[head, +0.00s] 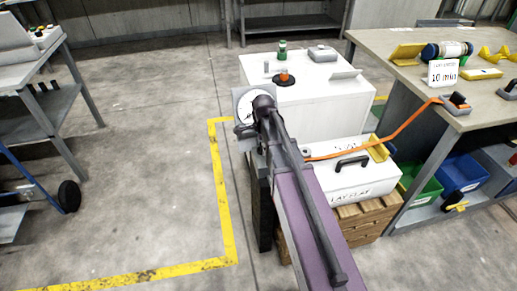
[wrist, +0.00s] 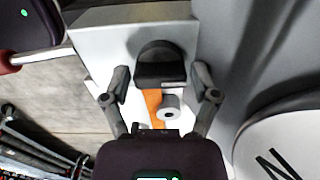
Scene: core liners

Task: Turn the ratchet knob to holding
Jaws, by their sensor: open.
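In the wrist view a black, rounded part (wrist: 160,62), which looks like the ratchet knob, stands on a pale housing (wrist: 105,40). An orange strip (wrist: 153,103) runs from below it towards my gripper's body. My gripper (wrist: 161,82) is open, with one finger on each side of the black part and gaps on both sides. I cannot tell the knob's setting or any holding mark. In the head view my gripper (head: 264,103) is beside a white dial (head: 241,104), and my arm hides the knob area.
The dial (wrist: 285,150) with a large letter is close on the right in the wrist view. A white case (head: 345,185) with a black handle and a white cabinet (head: 315,100) stand near my arm. An orange strap (head: 405,122) spans to the bench.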

